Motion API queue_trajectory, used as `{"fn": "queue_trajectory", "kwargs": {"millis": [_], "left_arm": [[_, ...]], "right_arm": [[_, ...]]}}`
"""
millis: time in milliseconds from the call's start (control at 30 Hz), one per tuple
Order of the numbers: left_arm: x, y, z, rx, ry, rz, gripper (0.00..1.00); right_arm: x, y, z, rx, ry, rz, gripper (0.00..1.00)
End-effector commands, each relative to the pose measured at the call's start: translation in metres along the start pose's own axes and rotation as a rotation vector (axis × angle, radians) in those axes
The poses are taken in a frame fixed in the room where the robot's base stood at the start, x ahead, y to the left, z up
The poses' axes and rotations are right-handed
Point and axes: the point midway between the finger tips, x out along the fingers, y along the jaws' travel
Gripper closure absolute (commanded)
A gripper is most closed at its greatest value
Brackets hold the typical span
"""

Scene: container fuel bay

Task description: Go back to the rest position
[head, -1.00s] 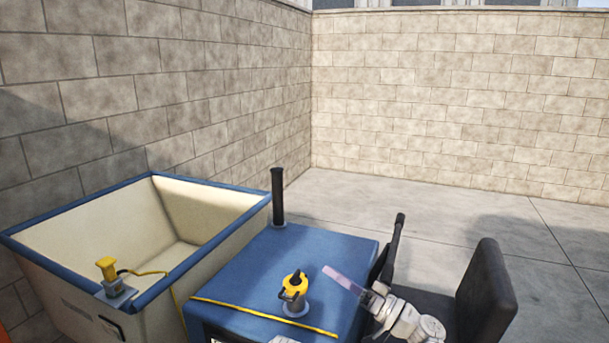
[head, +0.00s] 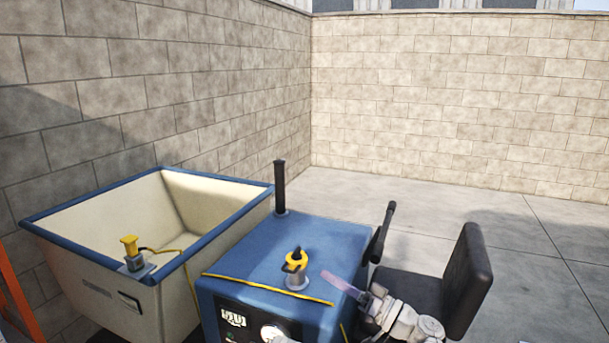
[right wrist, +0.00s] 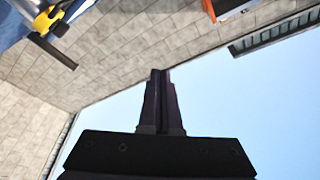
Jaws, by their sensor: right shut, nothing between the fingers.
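My right gripper (head: 328,276) comes in from the lower right in the head view, its pale pinkish fingers together and empty. They appear over or just beside the right edge of the blue machine top; the exact height is hard to tell. In the right wrist view the gripper (right wrist: 160,76) shows as dark fingers closed together against sky and wall. My left gripper is not in view.
A blue machine (head: 325,240) with a yellow-and-black cap (head: 296,260) and black post (head: 280,188) stands ahead. A cream bin (head: 90,283) with blue rim is on its left, a black seat (head: 467,282) on its right. Open concrete floor (head: 530,265) lies right.

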Motion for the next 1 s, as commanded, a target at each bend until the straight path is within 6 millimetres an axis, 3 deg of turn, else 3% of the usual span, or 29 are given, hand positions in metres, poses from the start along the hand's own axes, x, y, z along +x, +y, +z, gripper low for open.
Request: {"fn": "queue_trajectory", "kwargs": {"millis": [367, 633, 833, 1000], "left_arm": [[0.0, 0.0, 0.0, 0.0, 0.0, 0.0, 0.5], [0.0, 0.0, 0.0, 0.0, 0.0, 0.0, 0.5], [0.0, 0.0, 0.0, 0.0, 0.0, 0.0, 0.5], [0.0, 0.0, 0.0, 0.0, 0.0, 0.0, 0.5]], "right_arm": [[0.003, 0.012, 0.048, 0.039, -0.2, 0.072, 1.0], [-0.011, 0.035, 0.113, 0.098, -0.475, 0.221, 1.0], [-0.055, 0.068, 0.175, 0.164, -0.784, 0.491, 1.0], [-0.108, 0.094, 0.203, 0.196, -0.984, 0.776, 1.0]]}}
